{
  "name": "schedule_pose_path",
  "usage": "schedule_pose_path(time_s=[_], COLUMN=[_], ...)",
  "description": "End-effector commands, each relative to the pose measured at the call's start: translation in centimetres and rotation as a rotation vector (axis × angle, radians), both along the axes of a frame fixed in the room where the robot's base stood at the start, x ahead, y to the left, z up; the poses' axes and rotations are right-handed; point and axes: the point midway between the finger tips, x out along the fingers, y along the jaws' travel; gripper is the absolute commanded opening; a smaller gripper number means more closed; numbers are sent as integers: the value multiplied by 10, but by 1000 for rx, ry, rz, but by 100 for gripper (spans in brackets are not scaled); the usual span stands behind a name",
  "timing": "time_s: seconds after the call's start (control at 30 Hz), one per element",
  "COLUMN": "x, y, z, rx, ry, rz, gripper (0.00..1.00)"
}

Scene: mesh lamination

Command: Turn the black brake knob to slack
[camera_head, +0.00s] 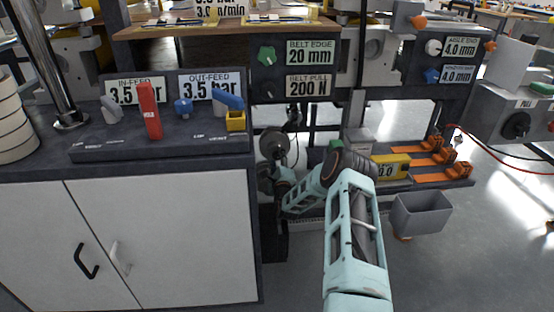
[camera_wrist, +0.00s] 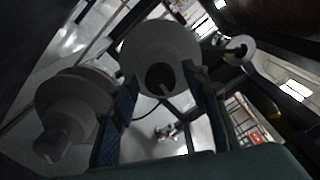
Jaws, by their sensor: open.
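A black round knob (camera_wrist: 161,78) with a pale pointer line sits in the face of a grey round body in the wrist view. It looks like the brake knob, but no label on it can be read. My gripper (camera_wrist: 160,82) is open, with one finger on each side of the knob in the picture; contact cannot be told. In the head view my teal arm reaches under the bench towards a grey disc (camera_head: 273,143). My fingertips cannot be made out there, and the knob's setting cannot be read.
A second grey stepped roller (camera_wrist: 75,110) is at the left in the wrist view. A control block with a red lever (camera_head: 149,110) stands on the cabinet at left. A grey bin (camera_head: 420,212) hangs right of my arm, below orange clamps (camera_head: 440,160). Floor at right is open.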

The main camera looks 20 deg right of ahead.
Motion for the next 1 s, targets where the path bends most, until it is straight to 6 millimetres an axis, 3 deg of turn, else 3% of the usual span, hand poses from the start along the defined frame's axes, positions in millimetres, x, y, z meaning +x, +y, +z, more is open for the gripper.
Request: schedule_pose_path(time_s=[0.27, 0.53, 0.7, 1.0], x=[1, 1, 0, 0], y=[-1, -3, -2, 0], z=[16, 70, 91, 101], rx=[-1, -5, -3, 0], ry=[-3, -11, -5, -1], rz=[0, -4, -2, 0], gripper=[42, 42, 42, 42])
